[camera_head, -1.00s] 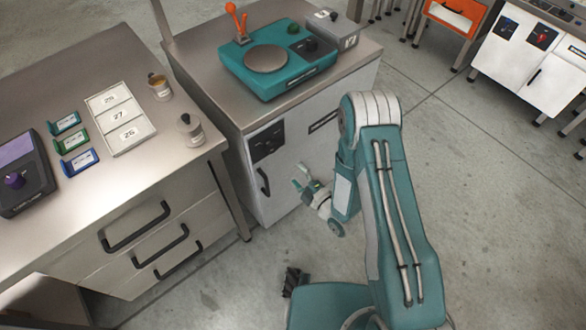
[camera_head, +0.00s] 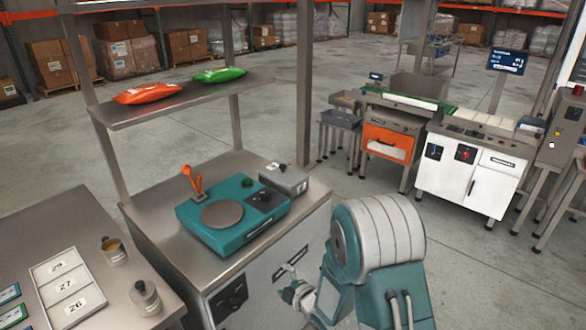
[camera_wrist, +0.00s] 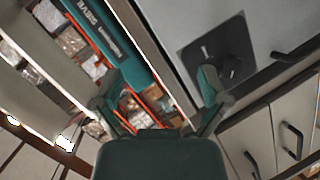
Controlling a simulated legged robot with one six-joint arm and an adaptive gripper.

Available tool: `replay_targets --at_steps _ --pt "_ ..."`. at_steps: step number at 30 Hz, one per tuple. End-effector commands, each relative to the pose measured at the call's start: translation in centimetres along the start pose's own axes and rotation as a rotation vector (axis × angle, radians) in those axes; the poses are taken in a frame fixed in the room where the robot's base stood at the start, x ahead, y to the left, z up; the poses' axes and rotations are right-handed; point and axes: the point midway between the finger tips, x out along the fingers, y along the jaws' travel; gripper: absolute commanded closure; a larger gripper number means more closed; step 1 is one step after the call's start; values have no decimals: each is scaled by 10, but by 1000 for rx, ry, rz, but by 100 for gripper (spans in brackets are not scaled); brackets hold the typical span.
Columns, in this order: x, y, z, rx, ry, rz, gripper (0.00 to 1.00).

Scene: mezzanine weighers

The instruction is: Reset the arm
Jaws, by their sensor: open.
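My arm is folded in the lower right of the head view. My gripper (camera_head: 291,283) is small there, in front of the steel cabinet (camera_head: 262,297) and below its top. In the wrist view my gripper (camera_wrist: 160,85) has its two teal fingers spread wide apart with nothing between them. A grey door with a dark knob panel (camera_wrist: 221,52) shows beyond the right finger. I cannot tell whether the gripper touches the cabinet.
A teal machine (camera_head: 232,218) with a round plate and orange lever stands on the cabinet. A shelf (camera_head: 150,108) above holds an orange bag (camera_head: 148,92) and a green bag (camera_head: 219,75). A numbered tray (camera_head: 66,288) lies left. Open floor (camera_head: 380,200) extends behind, before white machines (camera_head: 468,168).

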Motion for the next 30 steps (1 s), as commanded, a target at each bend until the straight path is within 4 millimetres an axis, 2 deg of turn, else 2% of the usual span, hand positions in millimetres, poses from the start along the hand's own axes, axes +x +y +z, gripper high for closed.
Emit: replay_targets --at_steps 1,6,11,15,22,30 --pt "-6 20 2 25 -38 -2 6" --pt "-35 67 12 153 -185 -32 6" --pt "-73 104 18 296 -322 -43 6" --pt "-112 130 18 435 -435 -41 6" --pt "-186 156 10 690 -606 -24 6" --pt "-279 160 -15 1014 -774 7 6"
